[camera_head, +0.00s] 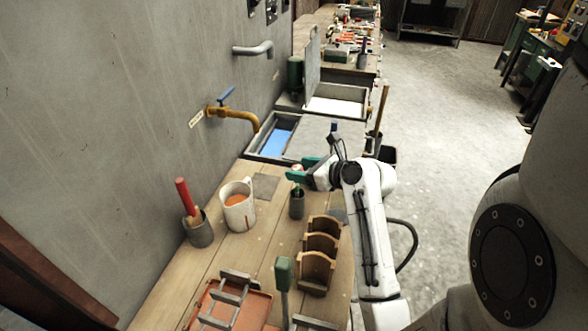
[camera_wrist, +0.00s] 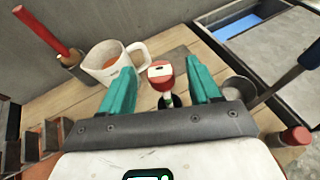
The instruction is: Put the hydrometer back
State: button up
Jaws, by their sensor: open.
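My gripper (camera_head: 300,171) is open, with its green fingers above the bench near the sink. In the wrist view, a thing with a round red and white top (camera_wrist: 161,73) stands between the fingers (camera_wrist: 158,66), with a gap on each side. It seems to be the hydrometer, but I cannot be sure. In the head view, its red and white top (camera_head: 298,167) shows between the fingers. Below it, a green part (camera_head: 297,189) shows at the mouth of a small dark cup (camera_head: 297,207). The fingers hide part of it.
A white mug with orange-brown contents (camera_head: 239,212) stands left of the dark cup. A red-handled tool (camera_head: 184,195) stands in a grey cup (camera_head: 199,235). A wooden rack (camera_head: 318,270) stands in front. The sink (camera_head: 258,146) lies behind, under a brass tap (camera_head: 230,115).

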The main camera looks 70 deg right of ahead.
jog(key=v, duration=0.8)
jog(key=shift+b, duration=0.3)
jog(key=shift+s, duration=0.15)
